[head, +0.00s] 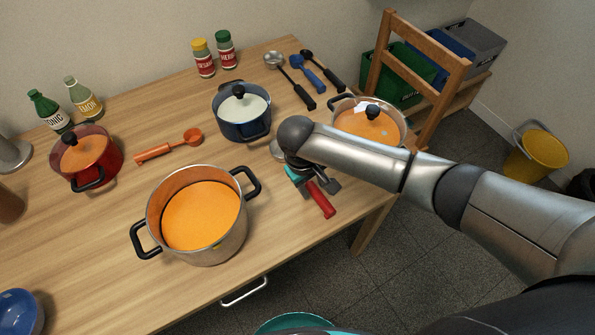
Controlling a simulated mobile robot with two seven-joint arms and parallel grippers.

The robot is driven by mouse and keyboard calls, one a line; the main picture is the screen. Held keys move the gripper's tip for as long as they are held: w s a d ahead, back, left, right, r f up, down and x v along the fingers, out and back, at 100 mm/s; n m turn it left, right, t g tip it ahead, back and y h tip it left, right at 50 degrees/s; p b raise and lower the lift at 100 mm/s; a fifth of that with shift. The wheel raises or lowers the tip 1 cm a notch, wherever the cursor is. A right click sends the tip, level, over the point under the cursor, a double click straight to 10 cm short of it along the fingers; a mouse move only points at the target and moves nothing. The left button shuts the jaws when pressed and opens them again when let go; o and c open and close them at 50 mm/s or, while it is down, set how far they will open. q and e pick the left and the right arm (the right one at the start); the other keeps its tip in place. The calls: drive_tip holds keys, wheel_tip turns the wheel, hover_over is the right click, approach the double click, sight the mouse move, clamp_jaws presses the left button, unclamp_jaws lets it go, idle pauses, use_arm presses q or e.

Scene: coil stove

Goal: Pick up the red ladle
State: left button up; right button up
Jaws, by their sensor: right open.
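The red ladle lies on the wooden table near its right front edge. Its red handle (322,202) sticks out toward the front. A metal bowl edge (277,149) that looks like its head shows to the left of my wrist, and the middle is hidden by my gripper. My right gripper (314,183) is open and points down over the ladle, just behind the red handle. I cannot tell whether its fingers touch the ladle. My left gripper is out of view.
A large pot of orange soup (200,258) stands front left of the gripper, and a blue pot (240,131) behind. A steel lidded pot (392,119) is close behind my right forearm. Further utensils (306,75), an orange ladle (155,153) and a red pot (103,170) lie around.

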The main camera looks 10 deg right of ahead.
drive_tip(key=shift+f, duration=0.2)
clamp_jaws()
idle(1.3)
